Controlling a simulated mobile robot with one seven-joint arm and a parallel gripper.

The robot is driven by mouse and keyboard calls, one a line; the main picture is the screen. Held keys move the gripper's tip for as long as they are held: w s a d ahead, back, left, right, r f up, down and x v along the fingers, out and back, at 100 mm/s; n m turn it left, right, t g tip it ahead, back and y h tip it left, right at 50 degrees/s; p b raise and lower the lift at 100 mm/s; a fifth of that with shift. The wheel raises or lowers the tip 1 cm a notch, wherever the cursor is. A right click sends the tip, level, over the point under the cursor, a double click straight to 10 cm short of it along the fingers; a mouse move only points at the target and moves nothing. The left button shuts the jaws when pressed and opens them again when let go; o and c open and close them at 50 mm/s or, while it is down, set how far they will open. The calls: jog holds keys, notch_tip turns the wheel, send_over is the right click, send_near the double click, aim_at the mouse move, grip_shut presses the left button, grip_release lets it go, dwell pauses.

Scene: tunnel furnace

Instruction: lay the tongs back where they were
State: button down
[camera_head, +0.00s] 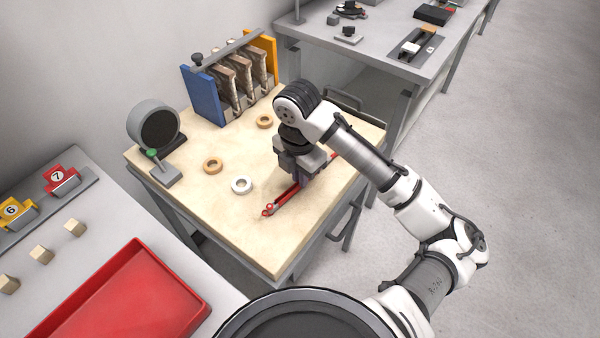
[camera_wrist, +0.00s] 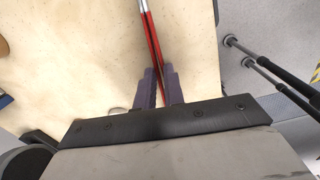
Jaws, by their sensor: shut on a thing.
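The red tongs (camera_head: 284,201) are at the right-hand side of the wooden table top (camera_head: 220,190), running from lower left to upper right in the head view. My gripper (camera_head: 305,180) points down at them and is shut around their middle. In the wrist view the tongs (camera_wrist: 152,40) run up from between the two dark fingers of my gripper (camera_wrist: 160,82). They look low over the wood; I cannot tell whether they touch it. Part of the tongs is hidden behind my gripper.
Rings lie on the table: white (camera_head: 242,184), tan (camera_head: 213,166) and another tan (camera_head: 265,122). A round dark-faced device (camera_head: 155,127) stands at the left corner, a blue-and-yellow rack (camera_head: 205,97) at the back. A red tray (camera_head: 125,290) is on the left bench.

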jog(key=shift+f, duration=0.1)
jog(key=c, duration=1.4)
grip_release()
notch_tip(320, 180, up, 14)
jog(key=shift+s+a, duration=0.15)
jog(key=shift+s, duration=0.05)
jog(key=shift+f, duration=0.15)
